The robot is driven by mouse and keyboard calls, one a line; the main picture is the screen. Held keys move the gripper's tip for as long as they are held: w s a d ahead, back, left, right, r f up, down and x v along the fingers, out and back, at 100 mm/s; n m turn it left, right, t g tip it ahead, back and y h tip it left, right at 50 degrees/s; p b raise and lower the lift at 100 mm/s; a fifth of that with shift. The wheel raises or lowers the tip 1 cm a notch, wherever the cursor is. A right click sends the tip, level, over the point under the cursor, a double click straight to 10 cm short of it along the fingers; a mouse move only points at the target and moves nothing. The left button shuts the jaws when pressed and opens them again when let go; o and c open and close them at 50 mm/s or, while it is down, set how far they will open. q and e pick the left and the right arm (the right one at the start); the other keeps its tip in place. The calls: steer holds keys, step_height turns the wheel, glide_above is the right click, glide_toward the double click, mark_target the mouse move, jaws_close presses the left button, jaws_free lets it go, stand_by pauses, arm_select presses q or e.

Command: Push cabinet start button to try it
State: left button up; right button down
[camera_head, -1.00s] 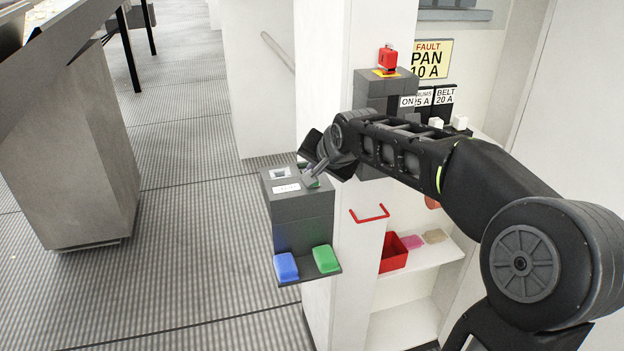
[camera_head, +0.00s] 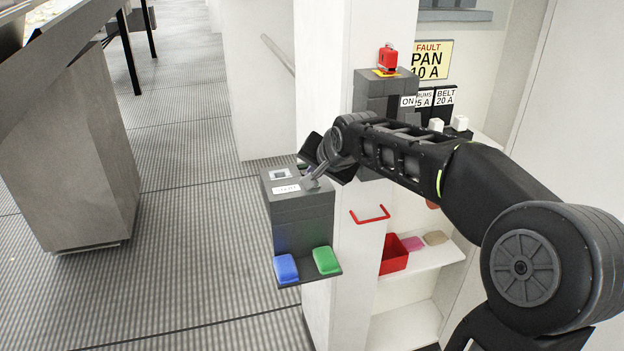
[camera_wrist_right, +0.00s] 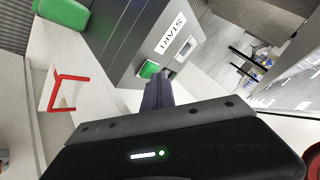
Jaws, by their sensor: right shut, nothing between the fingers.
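The grey start box (camera_head: 303,212) carries a white START label (camera_head: 286,189) on its top. The label also shows in the right wrist view (camera_wrist_right: 171,33). A small green button (camera_wrist_right: 148,69) sits beside the label in the wrist view; in the head view the fingertips hide it. My right gripper (camera_head: 313,179) is shut and empty, its tips at the box top next to the label. In the wrist view its fingers (camera_wrist_right: 166,78) are right beside the green button; I cannot tell whether they touch it. My left gripper is not in view.
Below the box, a shelf holds a blue block (camera_head: 286,268) and a green block (camera_head: 326,260). A red handle (camera_head: 370,215) is on the white cabinet. A red bin (camera_head: 394,255) stands on a lower shelf. Breaker switches (camera_head: 436,125) and a red device (camera_head: 388,58) are behind my right arm.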

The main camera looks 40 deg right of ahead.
steer(key=shift+r+p, duration=0.45)
steer(key=shift+r, duration=0.35)
steer(key=shift+r, duration=0.1)
steer(key=shift+r+p, duration=1.65)
steer(key=shift+r, duration=0.8)
steer(key=shift+f, duration=0.1)
